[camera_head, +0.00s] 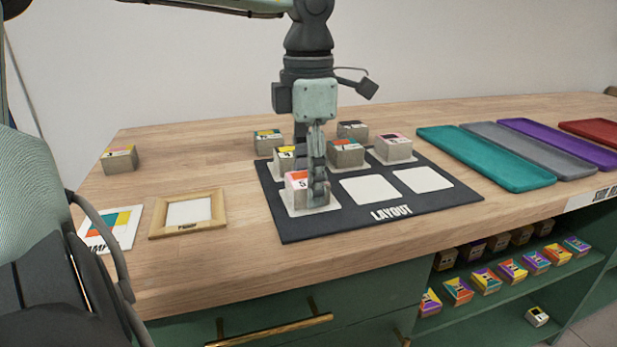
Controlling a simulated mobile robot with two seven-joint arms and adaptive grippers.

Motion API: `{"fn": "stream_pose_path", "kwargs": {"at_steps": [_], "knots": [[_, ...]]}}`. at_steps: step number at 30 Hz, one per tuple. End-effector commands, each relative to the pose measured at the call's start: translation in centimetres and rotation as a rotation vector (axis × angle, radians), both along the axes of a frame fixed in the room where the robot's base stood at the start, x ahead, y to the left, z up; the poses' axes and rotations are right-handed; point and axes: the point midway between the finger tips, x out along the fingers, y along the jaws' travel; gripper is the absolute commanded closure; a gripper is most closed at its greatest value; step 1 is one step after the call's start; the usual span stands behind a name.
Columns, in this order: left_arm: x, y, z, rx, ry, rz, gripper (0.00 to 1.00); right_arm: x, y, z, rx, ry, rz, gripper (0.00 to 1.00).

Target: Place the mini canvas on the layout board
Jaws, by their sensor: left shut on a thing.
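The dark layout board (345,222) lies on the wooden table with white squares in two rows. My left gripper (319,188) points down and is shut on a mini canvas (298,196), a small block with a red and white top marked 5. This block is at the front left square and appears to sit on it; the fingers hide part of its right side. Other blocks, including one with a yellow top (284,160), one with a teal top (345,155) and a pinkish one (393,149), are on the back row. The front middle and front right squares are bare. My right gripper is not in view.
Two blocks (268,145) (352,130) stand behind the board, and another block (119,160) is at the far left. A sample card (122,222) and a wooden frame (158,230) lie left. Teal (485,159), grey, purple and red trays are right. Shelves below hold more blocks.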

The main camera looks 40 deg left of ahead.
Motion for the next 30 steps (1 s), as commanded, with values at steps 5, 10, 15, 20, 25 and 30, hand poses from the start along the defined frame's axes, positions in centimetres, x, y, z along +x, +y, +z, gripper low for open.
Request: {"fn": "stream_pose_path", "kwargs": {"at_steps": [5, 10, 15, 20, 25, 30], "knots": [[0.0, 0.0, 0.0, 0.0, -0.001, 0.0, 0.79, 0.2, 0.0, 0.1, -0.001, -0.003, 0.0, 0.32], [0.0, 0.0, 0.0, 0.0, -0.001, 0.0, 0.48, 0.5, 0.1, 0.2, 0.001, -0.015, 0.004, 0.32], [0.1, 0.0, 0.0, 0.001, -0.002, 0.0, 0.32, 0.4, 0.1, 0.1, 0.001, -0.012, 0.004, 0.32], [0.1, 0.0, 0.0, 0.001, -0.002, 0.0, 0.32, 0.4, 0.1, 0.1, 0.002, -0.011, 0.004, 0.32], [0.1, 0.0, 0.4, 0.002, -0.003, 0.0, 0.32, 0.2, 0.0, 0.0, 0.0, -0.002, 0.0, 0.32], [0.2, 0.1, 2.9, 0.002, -0.007, 0.001, 0.32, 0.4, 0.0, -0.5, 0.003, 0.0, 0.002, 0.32]]}}
